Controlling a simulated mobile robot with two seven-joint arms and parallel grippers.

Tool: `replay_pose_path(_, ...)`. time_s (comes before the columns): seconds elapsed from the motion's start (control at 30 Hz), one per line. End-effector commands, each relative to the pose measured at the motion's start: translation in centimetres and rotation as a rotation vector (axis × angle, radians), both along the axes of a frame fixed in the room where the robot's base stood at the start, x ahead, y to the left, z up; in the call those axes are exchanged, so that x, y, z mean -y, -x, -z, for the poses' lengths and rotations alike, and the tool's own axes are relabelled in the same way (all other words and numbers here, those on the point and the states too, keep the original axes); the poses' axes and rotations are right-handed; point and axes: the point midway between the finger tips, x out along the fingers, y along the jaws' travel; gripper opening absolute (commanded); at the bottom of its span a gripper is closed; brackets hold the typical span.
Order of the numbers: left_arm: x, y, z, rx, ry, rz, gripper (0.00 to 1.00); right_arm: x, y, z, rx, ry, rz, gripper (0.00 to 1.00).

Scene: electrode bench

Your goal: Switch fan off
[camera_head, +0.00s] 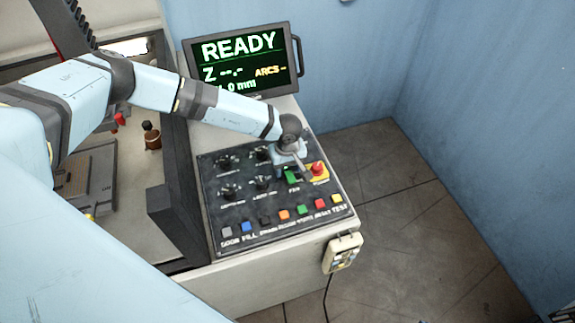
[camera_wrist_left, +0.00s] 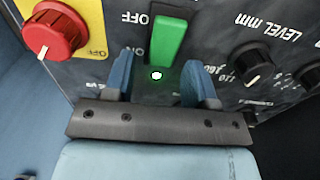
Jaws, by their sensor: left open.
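The fan switch is a green lever (camera_head: 292,177) on the dark control panel (camera_head: 235,210), with the FAN label below it in the head view. In the left wrist view the green lever (camera_wrist_left: 167,40) stands beside upside-down OFF and ON labels, and a small white light (camera_wrist_left: 157,75) glows by its near end. I cannot tell for sure which way the lever is set. My left gripper (camera_wrist_left: 158,58) is open and empty, its two blue fingers on either side of the lever's near end. In the head view the left gripper (camera_head: 292,163) hangs over the panel and partly hides the switch area. My right gripper is not in view.
A red knob (camera_head: 318,168) on a yellow plate sits right of the switch; it is also close in the left wrist view (camera_wrist_left: 52,38). Black knobs (camera_head: 229,191) lie to the left and coloured buttons (camera_head: 302,209) in front. A READY screen (camera_head: 243,62) stands behind.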

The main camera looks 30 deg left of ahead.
Motion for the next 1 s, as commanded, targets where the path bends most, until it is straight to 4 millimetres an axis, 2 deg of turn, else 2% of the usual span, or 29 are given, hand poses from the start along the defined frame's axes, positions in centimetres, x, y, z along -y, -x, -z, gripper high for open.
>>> replay_pose_path(0.23,0.0,0.0,0.1,0.0,0.0,0.0,0.51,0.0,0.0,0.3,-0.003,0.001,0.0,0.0)
replay_pose_path(0.27,0.0,0.0,0.1,0.0,0.0,0.0,0.46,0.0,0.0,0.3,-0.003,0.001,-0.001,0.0)
replay_pose_path(0.4,0.0,0.0,0.1,0.001,0.001,0.0,0.14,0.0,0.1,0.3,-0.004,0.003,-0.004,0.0)
replay_pose_path(0.47,0.0,0.0,0.1,0.0,0.0,0.0,0.02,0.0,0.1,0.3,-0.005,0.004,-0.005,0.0)
replay_pose_path(0.67,0.1,0.1,0.1,0.02,-0.024,0.002,0.02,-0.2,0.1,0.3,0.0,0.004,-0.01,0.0)
replay_pose_path(1.0,0.5,0.5,-0.2,0.177,-0.199,0.002,0.02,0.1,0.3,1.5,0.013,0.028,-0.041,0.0)
